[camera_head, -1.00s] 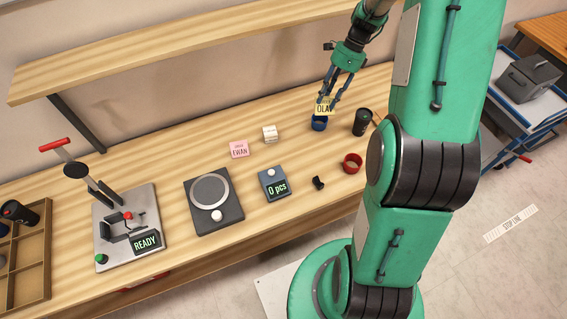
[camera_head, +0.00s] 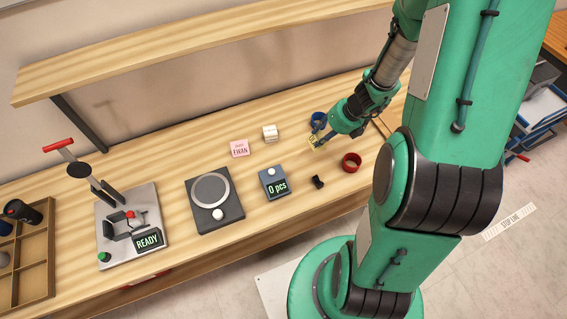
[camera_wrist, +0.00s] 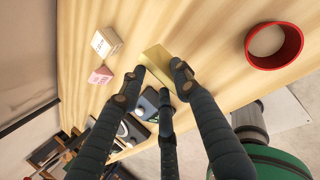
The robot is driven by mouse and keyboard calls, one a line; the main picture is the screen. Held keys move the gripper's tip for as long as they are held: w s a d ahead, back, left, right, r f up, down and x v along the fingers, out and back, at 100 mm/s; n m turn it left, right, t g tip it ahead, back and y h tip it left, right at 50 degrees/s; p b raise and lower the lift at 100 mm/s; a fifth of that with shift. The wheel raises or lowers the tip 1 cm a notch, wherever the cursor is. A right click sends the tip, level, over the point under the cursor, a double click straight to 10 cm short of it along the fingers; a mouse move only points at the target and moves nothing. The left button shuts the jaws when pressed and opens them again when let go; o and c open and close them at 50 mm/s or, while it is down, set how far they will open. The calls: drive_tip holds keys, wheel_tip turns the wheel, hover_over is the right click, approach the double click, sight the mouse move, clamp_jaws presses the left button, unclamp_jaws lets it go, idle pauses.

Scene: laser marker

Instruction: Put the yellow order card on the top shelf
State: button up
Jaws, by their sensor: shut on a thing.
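The yellow order card (camera_head: 316,141) is at the fingertips of my gripper (camera_head: 320,138), over the right part of the workbench. In the wrist view the card (camera_wrist: 157,58) lies between the dark fingers of my gripper (camera_wrist: 160,80), which are shut on it. Its text is not readable there. The top shelf (camera_head: 200,45) is the long wooden board on the wall above the back of the bench, and its visible stretch is bare.
A pink card (camera_head: 240,148), a white block (camera_head: 270,132), a counter box (camera_head: 273,183) and a round-plate device (camera_head: 214,200) stand left of my gripper. A blue ring (camera_head: 318,119) is just behind it, a red ring (camera_head: 352,162) to the right. A lever press (camera_head: 130,225) stands further left.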

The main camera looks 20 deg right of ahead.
sight(320, 146)
drive_tip(key=shift+f, duration=0.15)
drive_tip(key=shift+f+b, duration=1.6)
drive_tip(key=shift+f, duration=1.4)
drive_tip(key=shift+f+b, duration=1.05)
drive_tip(key=shift+f, duration=0.85)
drive_tip(key=o, duration=1.1)
drive_tip(key=shift+o, duration=0.2)
drive_tip(key=p+v, duration=0.6)
drive_tip(key=v, duration=0.6)
